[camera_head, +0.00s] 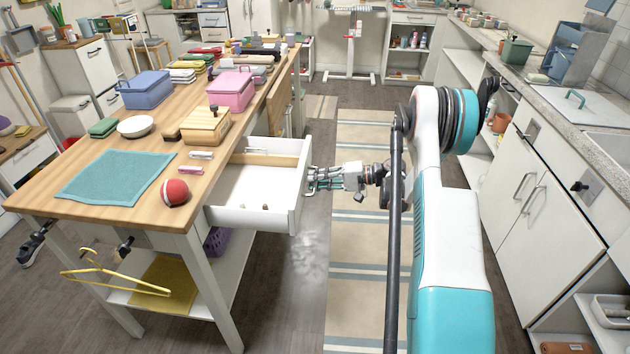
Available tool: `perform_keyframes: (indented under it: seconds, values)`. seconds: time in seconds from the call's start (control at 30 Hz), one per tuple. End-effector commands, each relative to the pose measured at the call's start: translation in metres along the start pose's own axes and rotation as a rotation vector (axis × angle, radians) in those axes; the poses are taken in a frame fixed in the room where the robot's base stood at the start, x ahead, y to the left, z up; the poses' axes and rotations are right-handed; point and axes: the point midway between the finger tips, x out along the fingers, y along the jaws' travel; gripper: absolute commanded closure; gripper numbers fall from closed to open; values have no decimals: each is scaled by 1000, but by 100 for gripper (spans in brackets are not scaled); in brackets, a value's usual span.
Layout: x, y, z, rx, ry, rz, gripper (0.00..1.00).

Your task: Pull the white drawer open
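The white drawer (246,214) is pulled well out of the right side of the wooden-topped table, and its white inside shows, with a few small items on its floor. My gripper (312,180) is at the outer side of the drawer's front panel (299,190), reaching it from the right. The fingers are at or very near the panel. The handle is hidden or too small to make out, so I cannot tell whether the fingers are closed on it.
The wooden table (60,190) holds a blue box (146,91), a pink box (230,92), a teal cloth (116,178) and a red ball (175,192). A striped rug (360,270) covers the floor under my arm. White cabinets (535,210) stand along the right.

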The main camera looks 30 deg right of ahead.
Motion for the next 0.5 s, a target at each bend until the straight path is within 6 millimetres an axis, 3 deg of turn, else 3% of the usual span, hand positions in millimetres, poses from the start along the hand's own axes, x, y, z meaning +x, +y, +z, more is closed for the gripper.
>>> perform_keyframes:
  seconds: [0.5]
  values:
    - [-95,0,-1,1,3,0,83]
